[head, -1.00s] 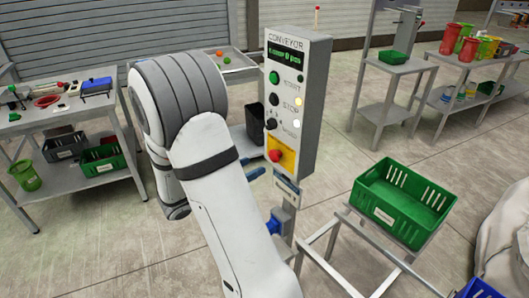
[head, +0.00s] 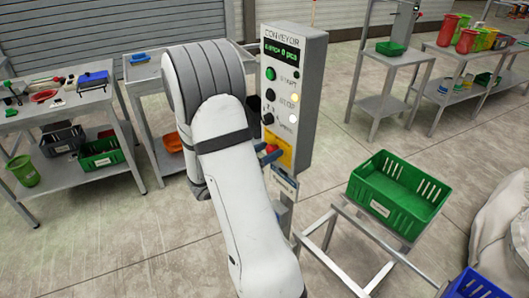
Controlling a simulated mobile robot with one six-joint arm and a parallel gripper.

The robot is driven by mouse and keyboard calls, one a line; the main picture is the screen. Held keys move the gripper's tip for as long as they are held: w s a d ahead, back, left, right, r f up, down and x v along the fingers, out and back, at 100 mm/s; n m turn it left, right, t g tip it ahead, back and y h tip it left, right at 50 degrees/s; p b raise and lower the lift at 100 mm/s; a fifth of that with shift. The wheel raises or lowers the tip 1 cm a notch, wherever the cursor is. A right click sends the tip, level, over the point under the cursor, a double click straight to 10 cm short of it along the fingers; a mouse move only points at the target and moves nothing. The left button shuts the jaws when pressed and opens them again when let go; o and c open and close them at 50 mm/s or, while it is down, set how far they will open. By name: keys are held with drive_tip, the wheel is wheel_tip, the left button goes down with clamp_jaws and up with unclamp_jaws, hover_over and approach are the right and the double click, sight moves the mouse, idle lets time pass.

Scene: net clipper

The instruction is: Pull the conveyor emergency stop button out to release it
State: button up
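The grey conveyor control box (head: 309,95) stands upright on its post in the head view. The red emergency stop button (head: 271,149) sits on a yellow plate (head: 286,152) low on the box's front. My white arm comes up in front and hides the left part of this area. My gripper (head: 267,156) shows only as small blue finger parts right at the button. It overlaps the button in the picture. I cannot tell whether the fingers close on it or only lie beside it.
Above the button are green and black buttons, a knob and a lit display (head: 281,48). A green crate (head: 398,205) rests on a metal frame to the right. Tables with tools (head: 40,118) stand at the left, shelves at the back right.

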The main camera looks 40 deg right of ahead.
clamp_jaws()
drive_tip(key=shift+a, duration=0.8)
unclamp_jaws()
drive_tip(key=shift+o, duration=0.7)
drive_tip(key=shift+a+f, duration=0.1)
drive_tip(key=shift+a, duration=0.35)
drive_tip(key=a+b, duration=0.1)
drive_tip(key=a, duration=0.6)
drive_tip(key=shift+b, duration=0.35)
